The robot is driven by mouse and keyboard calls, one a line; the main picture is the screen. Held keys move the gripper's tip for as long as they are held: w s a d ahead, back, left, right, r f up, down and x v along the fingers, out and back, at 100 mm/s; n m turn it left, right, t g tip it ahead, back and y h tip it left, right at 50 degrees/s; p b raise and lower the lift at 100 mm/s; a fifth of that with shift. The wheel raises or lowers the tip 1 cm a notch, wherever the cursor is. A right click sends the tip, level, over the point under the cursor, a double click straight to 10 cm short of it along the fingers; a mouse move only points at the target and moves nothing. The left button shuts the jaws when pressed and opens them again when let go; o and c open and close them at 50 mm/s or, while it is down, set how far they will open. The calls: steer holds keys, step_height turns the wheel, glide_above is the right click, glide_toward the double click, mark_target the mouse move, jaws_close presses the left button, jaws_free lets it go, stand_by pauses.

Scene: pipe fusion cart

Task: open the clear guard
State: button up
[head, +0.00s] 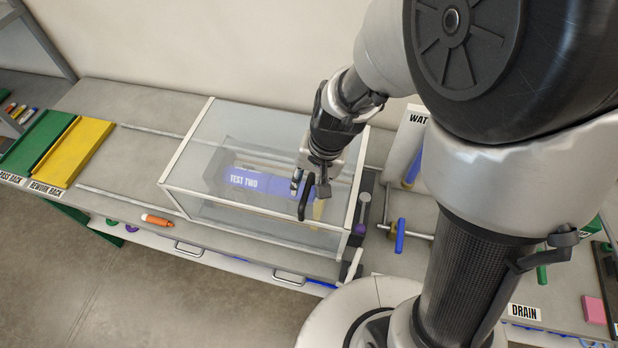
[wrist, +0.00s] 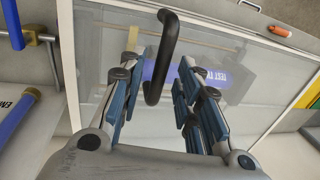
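The clear guard (head: 213,125) is a see-through box with a pale frame on the bench, and it covers a blue pipe labelled TEST TWO (head: 243,180). Its black handle (head: 304,208) stands up from the top near the right end; it also shows in the wrist view (wrist: 163,60). My gripper (head: 309,188) is just above the guard's top at the handle. In the wrist view my gripper (wrist: 155,95) is open, with the handle showing between its two blue-padded fingers. I cannot tell whether a finger touches the handle.
Two rails (head: 130,204) run left from the guard along the bench. An orange marker (head: 157,220) lies at the front edge. Green and yellow racks (head: 77,150) stand at left. A blue-handled valve (head: 400,236) is right of the guard.

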jaws_close()
steer(key=shift+a, duration=0.1)
stand_by(0.5)
